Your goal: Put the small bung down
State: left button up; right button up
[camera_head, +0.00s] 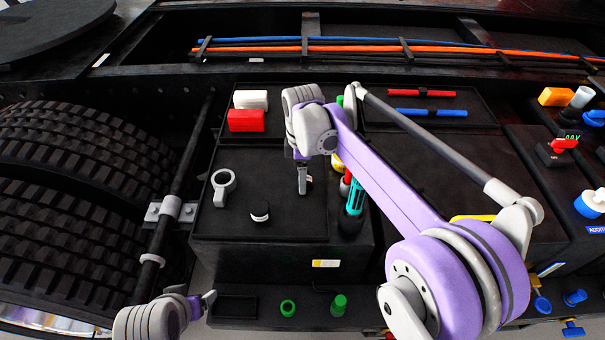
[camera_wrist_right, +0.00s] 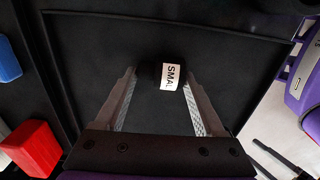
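The small bung (camera_wrist_right: 172,76) is a short black cylinder with a white label reading "SMAL" in the right wrist view. It sits between the fingertips of my right gripper (camera_wrist_right: 160,78), which flank it closely on both sides and appear shut on it. In the head view my right gripper (camera_head: 304,182) points down over the black tray (camera_head: 292,228); the bung is mostly hidden there by the fingers. The height of the bung above the tray is hard to tell. My left gripper (camera_head: 204,301) is low at the bottom left, away from the tray.
A second black bung with a white band (camera_head: 260,212) and a grey ring part (camera_head: 223,186) stand in the tray to the left. A red box (camera_head: 246,121) and a white box (camera_head: 251,99) lie behind. A cyan-handled tool (camera_head: 355,196) stands close on the right.

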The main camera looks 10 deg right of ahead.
jog(key=o, duration=0.3)
jog(key=shift+r, duration=0.1)
jog(key=shift+r, duration=0.35)
notch_tip(320, 180, up, 12)
jog(key=p, duration=0.1)
jog(key=shift+f, duration=0.25)
